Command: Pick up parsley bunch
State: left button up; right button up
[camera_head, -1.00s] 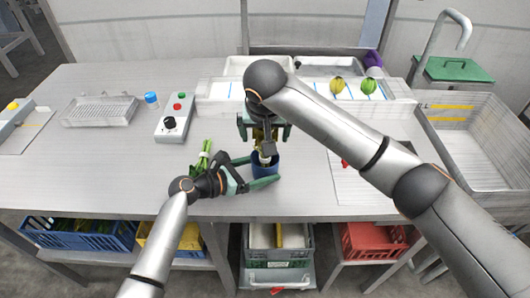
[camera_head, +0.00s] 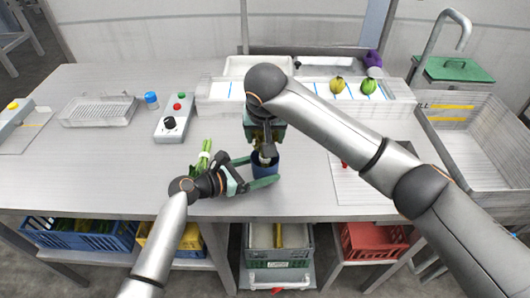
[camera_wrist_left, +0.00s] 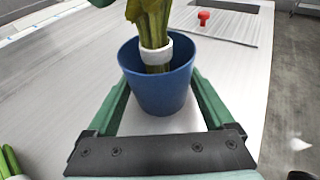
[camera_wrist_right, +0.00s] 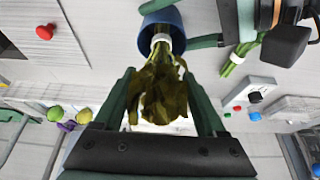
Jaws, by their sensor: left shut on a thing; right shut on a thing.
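A leafy olive-green bunch (camera_wrist_right: 160,95) with a white band stands with its stems in a blue cup (camera_wrist_left: 158,92). I cannot tell for certain whether it is parsley. My right gripper (camera_head: 265,138) is above the cup and shut on this bunch by its leaves. My left gripper (camera_head: 262,171) is shut on the cup, one finger on each side. A second bunch (camera_head: 203,156), with green stems and a white band, lies on the table behind my left wrist. It also shows in the right wrist view (camera_wrist_right: 239,56).
A control box (camera_head: 175,118), a blue-capped jar (camera_head: 151,99) and a wire tray (camera_head: 98,111) stand to the left. Crates sit below the table.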

grip_shut()
jog(key=shift+r, duration=0.15)
notch_tip(320, 180, up, 10)
jog(key=shift+f, duration=0.1)
dwell(0.3)
pick_arm(q)
jog(key=o, duration=0.7)
jog(key=shift+a, duration=0.1)
